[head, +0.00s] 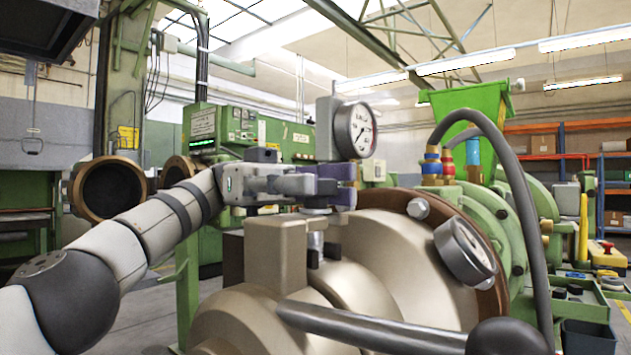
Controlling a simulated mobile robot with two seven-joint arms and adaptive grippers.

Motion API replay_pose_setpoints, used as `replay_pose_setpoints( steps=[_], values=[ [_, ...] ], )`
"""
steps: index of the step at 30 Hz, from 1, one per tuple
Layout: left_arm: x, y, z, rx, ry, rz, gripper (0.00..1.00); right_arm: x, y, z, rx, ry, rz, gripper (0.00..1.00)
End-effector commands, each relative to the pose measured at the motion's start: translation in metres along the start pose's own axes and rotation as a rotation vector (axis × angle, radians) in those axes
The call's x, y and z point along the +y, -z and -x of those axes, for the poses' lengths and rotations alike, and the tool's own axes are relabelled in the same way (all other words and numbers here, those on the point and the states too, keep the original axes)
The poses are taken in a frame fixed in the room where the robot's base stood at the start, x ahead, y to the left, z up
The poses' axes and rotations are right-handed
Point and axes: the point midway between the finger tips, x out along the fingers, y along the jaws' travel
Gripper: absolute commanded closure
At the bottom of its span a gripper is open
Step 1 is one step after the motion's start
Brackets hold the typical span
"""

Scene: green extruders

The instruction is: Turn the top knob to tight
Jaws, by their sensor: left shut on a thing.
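The top knob (338,194) is a purple-grey block on a short metal stem, above the beige metal housing (350,262) and below a round pressure gauge (362,130). My left gripper (312,186) reaches in from the left, level with the knob, and is shut on it. The fingers hide part of the knob, and I cannot read any tight mark or its exact angle. My right gripper is not in view.
A grey lever (370,325) with a black ball end crosses the front. A second gauge (465,250) and a thick grey hose (515,185) are at the right. A bronze ring (75,190) is at the left. Green machines stand behind.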

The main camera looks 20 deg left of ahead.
Motion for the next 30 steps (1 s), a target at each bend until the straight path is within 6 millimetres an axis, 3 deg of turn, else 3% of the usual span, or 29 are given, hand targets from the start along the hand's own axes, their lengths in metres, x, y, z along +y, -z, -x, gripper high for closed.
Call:
replay_pose_setpoints(
  steps=[14,15,18,30],
  values=[
    [0.0003,-0.0007,-0.0001,-0.002,-0.011,0.001,0.91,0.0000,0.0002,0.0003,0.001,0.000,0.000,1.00],
    [0.0003,-0.0006,-0.0001,-0.002,-0.011,0.001,0.61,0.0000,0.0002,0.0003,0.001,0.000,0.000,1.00],
    [0.0002,-0.0006,-0.0001,-0.001,-0.010,0.001,0.42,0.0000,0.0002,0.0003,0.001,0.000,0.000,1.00],
    [0.0001,-0.0002,0.0001,-0.001,-0.008,0.000,0.42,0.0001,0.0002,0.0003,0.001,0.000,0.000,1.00]
  ],
)
